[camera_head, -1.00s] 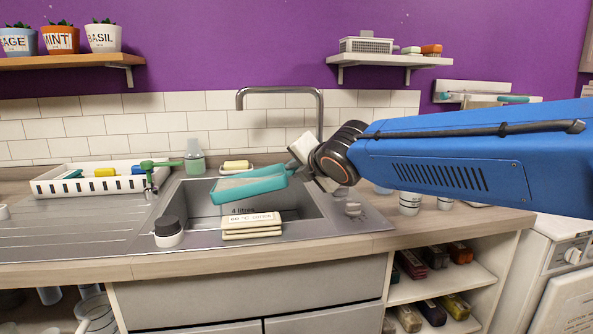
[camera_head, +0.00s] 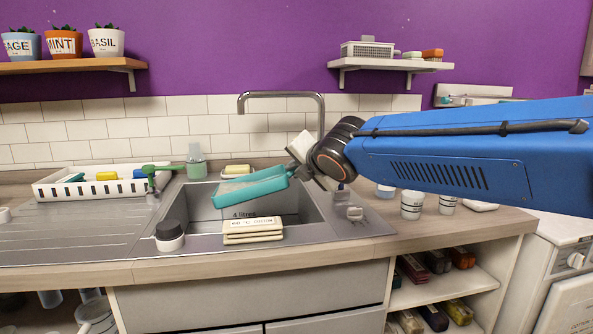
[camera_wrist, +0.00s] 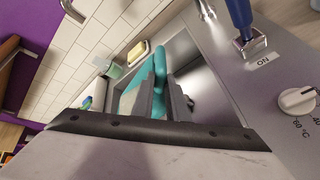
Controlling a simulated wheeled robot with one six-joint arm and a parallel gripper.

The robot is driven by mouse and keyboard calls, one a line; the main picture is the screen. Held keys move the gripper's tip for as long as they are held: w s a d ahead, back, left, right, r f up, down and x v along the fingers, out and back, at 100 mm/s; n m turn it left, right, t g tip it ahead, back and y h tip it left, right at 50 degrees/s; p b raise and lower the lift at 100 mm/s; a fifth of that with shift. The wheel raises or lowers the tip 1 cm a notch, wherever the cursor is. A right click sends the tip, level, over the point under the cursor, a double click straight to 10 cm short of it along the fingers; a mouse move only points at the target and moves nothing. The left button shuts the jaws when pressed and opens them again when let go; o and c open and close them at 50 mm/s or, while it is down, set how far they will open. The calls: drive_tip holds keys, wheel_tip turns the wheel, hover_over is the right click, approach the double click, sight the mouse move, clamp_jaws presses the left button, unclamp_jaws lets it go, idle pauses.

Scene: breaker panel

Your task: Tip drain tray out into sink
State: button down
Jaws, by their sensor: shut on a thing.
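The teal drain tray (camera_head: 252,187) is held above the sink basin (camera_head: 205,213), tilted so its left end hangs lower than its right end. Its pale inner surface shows along the upper left side. My gripper (camera_head: 299,170) is shut on the tray's right end. In the wrist view the teal tray (camera_wrist: 158,72) sits between the dark fingers of my gripper (camera_wrist: 163,100), with the steel basin around it. I cannot tell whether any liquid is in the tray or running from it.
A tap (camera_head: 281,96) arches behind the basin. A stack of cream blocks (camera_head: 253,230) and a dark-capped jar (camera_head: 169,235) stand at the front rim. A white rack (camera_head: 105,183) is on the left, white cups (camera_head: 411,205) on the right.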

drive_tip(key=shift+a+r, duration=0.1)
drive_tip(key=shift+r, duration=0.1)
drive_tip(key=shift+s+a+r, duration=0.1)
drive_tip(key=shift+r, duration=0.3)
drive_tip(key=shift+r+n, duration=0.1)
drive_tip(key=shift+n, duration=0.2)
idle(0.3)
drive_tip(key=shift+a+r+h, duration=0.25)
drive_tip(key=shift+r+h, duration=0.05)
drive_tip(key=shift+r, duration=0.15)
drive_tip(key=shift+s+a+r, duration=0.1)
idle(0.4)
drive_tip(key=shift+a+r+n, duration=0.15)
drive_tip(key=shift+r+n, duration=0.15)
drive_tip(key=shift+r, duration=0.15)
drive_tip(key=shift+a, duration=0.1)
drive_tip(key=shift+s+a+r+h, duration=0.1)
drive_tip(key=shift+a+r+h, duration=0.1)
drive_tip(key=shift+r+h, duration=0.25)
drive_tip(key=shift+a+r+n, duration=0.1)
drive_tip(key=shift+n, duration=0.2)
idle(0.5)
